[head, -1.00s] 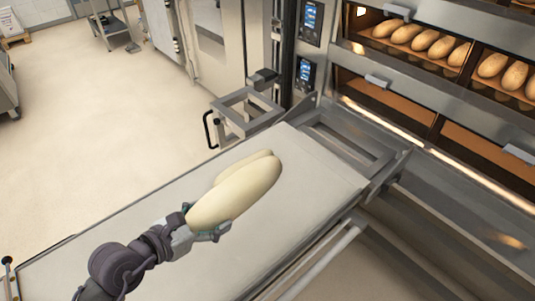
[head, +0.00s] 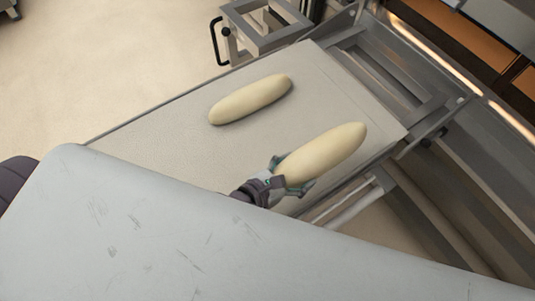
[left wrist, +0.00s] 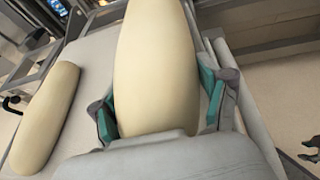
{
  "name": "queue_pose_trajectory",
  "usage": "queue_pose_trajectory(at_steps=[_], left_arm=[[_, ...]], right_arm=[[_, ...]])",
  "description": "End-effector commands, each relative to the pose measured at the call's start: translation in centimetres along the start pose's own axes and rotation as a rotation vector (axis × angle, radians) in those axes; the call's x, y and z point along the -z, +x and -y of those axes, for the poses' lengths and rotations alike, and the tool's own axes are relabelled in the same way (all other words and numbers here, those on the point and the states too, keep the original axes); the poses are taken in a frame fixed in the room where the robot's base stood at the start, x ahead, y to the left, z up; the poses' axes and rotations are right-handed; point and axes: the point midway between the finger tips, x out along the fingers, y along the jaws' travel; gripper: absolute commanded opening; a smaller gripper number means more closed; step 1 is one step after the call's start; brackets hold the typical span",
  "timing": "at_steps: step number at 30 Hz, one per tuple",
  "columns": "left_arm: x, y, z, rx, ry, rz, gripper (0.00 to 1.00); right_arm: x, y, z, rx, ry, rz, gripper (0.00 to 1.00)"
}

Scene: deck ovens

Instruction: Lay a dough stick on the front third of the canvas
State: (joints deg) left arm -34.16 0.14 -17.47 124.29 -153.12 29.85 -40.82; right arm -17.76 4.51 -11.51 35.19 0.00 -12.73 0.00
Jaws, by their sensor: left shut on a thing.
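My left gripper (head: 292,178) is shut on a pale dough stick (head: 328,152), gripping it near its lower left end. In the left wrist view the held dough stick (left wrist: 155,65) stands between the two green-padded fingers (left wrist: 160,105). A second dough stick (head: 250,99) lies on the light canvas (head: 170,140), to the left of the held one and roughly parallel to it. It also shows at the left of the left wrist view (left wrist: 46,118). I cannot tell whether the held stick touches the canvas. My right gripper is not in view.
A metal frame with a black handle (head: 216,42) stands at the canvas's far end. A metal rail (head: 345,205) runs along the right side, and the oven front (head: 480,100) is beyond it. A large grey surface covers the lower part of the head view.

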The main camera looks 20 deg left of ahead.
Motion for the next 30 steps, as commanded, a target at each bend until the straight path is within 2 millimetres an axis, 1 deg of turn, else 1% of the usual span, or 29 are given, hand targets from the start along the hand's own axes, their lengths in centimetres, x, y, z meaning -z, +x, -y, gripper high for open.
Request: queue_pose_trajectory(at_steps=[1, 6, 9, 12, 16, 21, 23, 25, 30], left_arm=[[0.9, 0.2, -1.4, 0.0, 0.011, -0.001, 0.29], [3.3, 0.8, -5.2, 0.0, 0.01, -0.002, 0.29], [4.3, 1.0, -6.9, 0.0, 0.006, -0.001, 0.29], [4.8, 1.1, -8.0, 0.0, 0.004, 0.001, 0.29], [5.5, 1.3, -8.4, 0.0, 0.0, 0.0, 0.29], [7.9, 2.3, -8.4, 0.001, 0.001, -0.001, 0.29], [8.5, 2.5, -8.4, 0.0, 0.0, 0.0, 0.29], [8.8, 2.6, -8.4, -0.001, -0.001, 0.001, 0.29], [8.7, 2.6, -8.3, -0.001, -0.002, 0.001, 0.29]], right_arm=[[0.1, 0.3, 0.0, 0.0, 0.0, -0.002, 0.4], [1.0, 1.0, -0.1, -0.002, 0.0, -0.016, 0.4], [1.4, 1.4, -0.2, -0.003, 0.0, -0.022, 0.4], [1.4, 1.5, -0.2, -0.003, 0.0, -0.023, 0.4], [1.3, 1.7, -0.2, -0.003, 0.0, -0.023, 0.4], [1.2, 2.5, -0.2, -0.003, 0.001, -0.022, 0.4], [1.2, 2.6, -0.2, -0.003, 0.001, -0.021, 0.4], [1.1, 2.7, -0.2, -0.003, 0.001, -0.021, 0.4], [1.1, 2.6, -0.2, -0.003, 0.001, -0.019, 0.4]])
